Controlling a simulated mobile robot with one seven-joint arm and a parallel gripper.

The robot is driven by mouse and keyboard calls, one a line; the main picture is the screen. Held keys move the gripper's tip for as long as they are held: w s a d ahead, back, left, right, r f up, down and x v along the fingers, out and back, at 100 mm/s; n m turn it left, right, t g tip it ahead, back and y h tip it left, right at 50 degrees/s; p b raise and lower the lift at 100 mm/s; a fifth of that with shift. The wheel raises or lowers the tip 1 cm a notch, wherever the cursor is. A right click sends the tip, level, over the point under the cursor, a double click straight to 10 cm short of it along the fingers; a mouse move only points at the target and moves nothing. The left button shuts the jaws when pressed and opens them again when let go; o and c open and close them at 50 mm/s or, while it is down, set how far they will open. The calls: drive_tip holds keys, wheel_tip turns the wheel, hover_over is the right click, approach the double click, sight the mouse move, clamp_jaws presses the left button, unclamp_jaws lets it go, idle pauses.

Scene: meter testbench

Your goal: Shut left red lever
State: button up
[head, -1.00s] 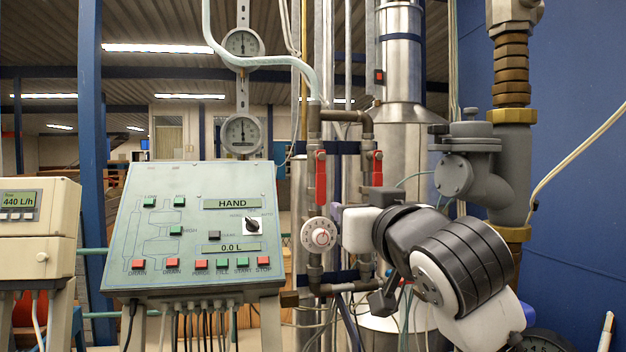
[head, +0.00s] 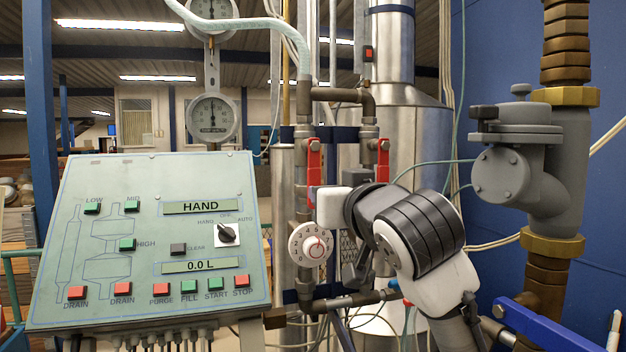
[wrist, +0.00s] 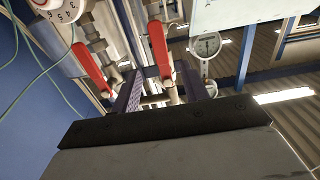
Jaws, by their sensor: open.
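The left red lever (head: 313,162) hangs upright along its pipe, just above a white numbered dial (head: 310,244). My gripper (head: 317,198) is at its lower end and partly hides it. In the wrist view, which is upside down, the lever that seems to be this left one (wrist: 158,48) points between the two open fingers of my gripper (wrist: 162,80). I cannot tell whether a finger touches it. The right red lever (head: 383,160) hangs upright on the neighbouring pipe and also shows in the wrist view (wrist: 92,68).
A control panel (head: 150,240) with buttons stands to the left. A round gauge (head: 212,118) hangs above it. A grey valve body (head: 505,170) and thick brown pipe are at the right. A blue handle (head: 560,325) is at lower right. Pipes crowd the space around the levers.

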sight(314, 184)
drive_tip(key=p+x, duration=0.3)
drive_tip(key=x, duration=0.8)
drive_tip(key=shift+f, duration=0.1)
drive_tip(key=shift+s, duration=0.1)
clamp_jaws()
